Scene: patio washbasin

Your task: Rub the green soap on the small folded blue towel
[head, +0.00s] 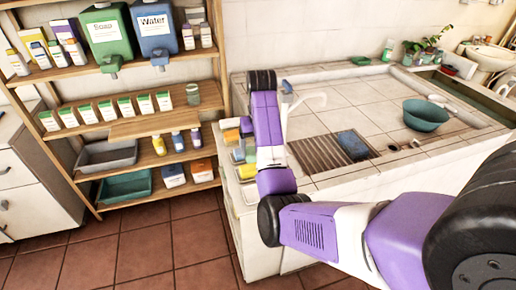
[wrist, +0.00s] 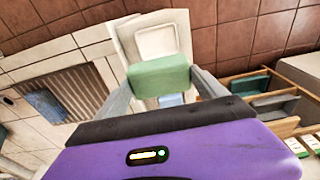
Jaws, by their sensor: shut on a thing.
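The green soap (wrist: 160,75) is a pale green block between the fingertips of my gripper (wrist: 161,80) in the wrist view. My gripper is shut on it. The small folded blue towel (head: 352,144) lies on the slatted wooden rack (head: 322,153) set in the counter in the head view. The towel also shows in the wrist view (wrist: 45,105), at the left, clearly apart from the soap. In the head view my arm stands at the counter's left end, and I cannot make out the fingers or the held soap.
A white dish (wrist: 157,41) lies beyond the soap at the counter corner. A light blue item (wrist: 170,99) shows below the soap. A green bowl (head: 425,115) stands right of the rack. Shelves (head: 158,124) stand at the left. The tiled counter behind the rack is clear.

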